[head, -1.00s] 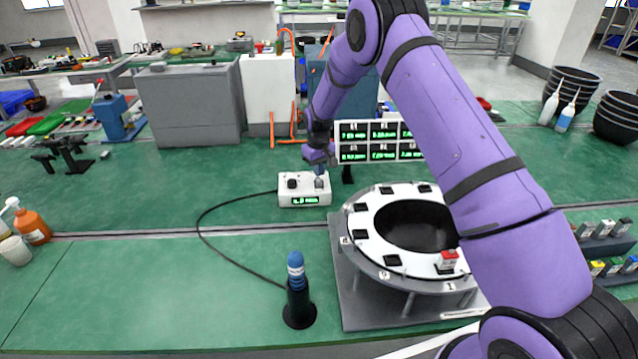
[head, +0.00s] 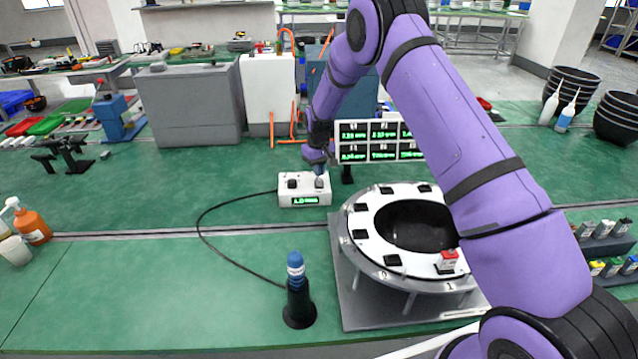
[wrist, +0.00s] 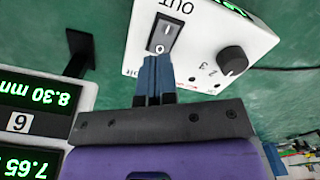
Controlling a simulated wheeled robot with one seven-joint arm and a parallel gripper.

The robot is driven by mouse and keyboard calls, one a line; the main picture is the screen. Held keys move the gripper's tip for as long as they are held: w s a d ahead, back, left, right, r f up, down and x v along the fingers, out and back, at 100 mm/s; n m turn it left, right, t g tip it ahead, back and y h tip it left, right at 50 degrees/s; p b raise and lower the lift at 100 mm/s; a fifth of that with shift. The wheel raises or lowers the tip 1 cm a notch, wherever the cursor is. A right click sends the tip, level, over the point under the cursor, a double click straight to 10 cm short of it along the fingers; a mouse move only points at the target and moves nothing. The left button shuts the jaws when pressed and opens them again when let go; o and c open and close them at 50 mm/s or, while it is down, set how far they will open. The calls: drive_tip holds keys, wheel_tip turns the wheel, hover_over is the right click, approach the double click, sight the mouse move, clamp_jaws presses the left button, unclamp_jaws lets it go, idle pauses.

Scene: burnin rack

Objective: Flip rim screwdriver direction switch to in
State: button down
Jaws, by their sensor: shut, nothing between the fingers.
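The screwdriver's control box (head: 288,198) is a white box with a green display, left of the ring rack in the head view. In the wrist view its top (wrist: 203,38) shows a black rocker switch (wrist: 163,35) marked "I" and "0", the word "OUT" beyond it, and a black knob (wrist: 232,60) with numbers. My gripper (wrist: 156,62) is shut and empty, its blue fingertips at the near "0" end of the rocker. I cannot tell whether they touch it. The screwdriver (head: 296,275), blue on top, stands upright in a black holder, cabled to the box. Any "IN" label is hidden.
The white ring (head: 364,248) on its grey base holds a red-topped block (head: 447,260). A panel of green readouts (head: 381,141) stands close behind the box and beside my gripper in the wrist view.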

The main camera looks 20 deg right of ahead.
sight(319, 180)
drive_tip(key=shift+f, duration=1.3)
idle(1.3)
drive_tip(key=shift+r, duration=3.5)
